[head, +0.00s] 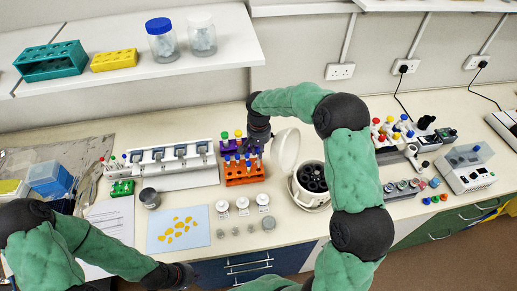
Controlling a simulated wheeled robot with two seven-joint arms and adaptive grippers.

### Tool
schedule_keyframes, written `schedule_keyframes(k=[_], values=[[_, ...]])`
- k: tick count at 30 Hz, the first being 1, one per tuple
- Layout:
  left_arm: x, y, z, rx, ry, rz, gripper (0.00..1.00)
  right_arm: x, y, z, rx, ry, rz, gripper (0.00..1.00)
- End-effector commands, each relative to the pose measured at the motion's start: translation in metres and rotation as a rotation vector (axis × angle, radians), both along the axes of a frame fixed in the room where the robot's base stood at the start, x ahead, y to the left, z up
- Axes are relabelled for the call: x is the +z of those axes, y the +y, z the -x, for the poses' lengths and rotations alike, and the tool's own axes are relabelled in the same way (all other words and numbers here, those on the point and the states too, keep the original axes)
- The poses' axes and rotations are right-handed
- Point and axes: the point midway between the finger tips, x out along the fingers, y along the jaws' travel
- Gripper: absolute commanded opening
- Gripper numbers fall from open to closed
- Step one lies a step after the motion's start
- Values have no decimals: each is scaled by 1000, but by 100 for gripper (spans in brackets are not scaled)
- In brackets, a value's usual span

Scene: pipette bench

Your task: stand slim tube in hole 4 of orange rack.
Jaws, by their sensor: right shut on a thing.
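The orange rack (243,180) stands on the bench left of the round centrifuge. Several tubes with blue or purple tops stand in its holes; I cannot read the hole numbers. My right gripper (259,143) points down just above the rack's back right part. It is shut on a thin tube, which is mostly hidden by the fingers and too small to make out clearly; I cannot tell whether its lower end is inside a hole. My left gripper (187,276) is low at the front edge of the bench, away from the rack, and its fingers are unclear.
A purple rack (227,152) with capped tubes stands right behind the orange rack. The open centrifuge (297,190) is close on the right, its lid raised. A pipette stand (172,179) is on the left. White-lidded jars (242,203) stand in front.

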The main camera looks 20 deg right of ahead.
Motion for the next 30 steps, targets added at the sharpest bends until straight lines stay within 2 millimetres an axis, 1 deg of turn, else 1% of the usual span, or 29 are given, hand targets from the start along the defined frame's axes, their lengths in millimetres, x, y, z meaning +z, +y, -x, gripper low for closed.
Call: schedule_keyframes(k=[1,18,23,30], values=[[-4,0,0,0,0,0,0,-6,0,0,0,1,0,3],[-27,0,0,0,0,0,0,-44,0,0,-1,1,0,3],[-30,0,0,0,0,0,0,-48,0,0,-1,1,0,3],[-29,0,0,0,0,0,0,-47,0,0,-1,0,0,3]])
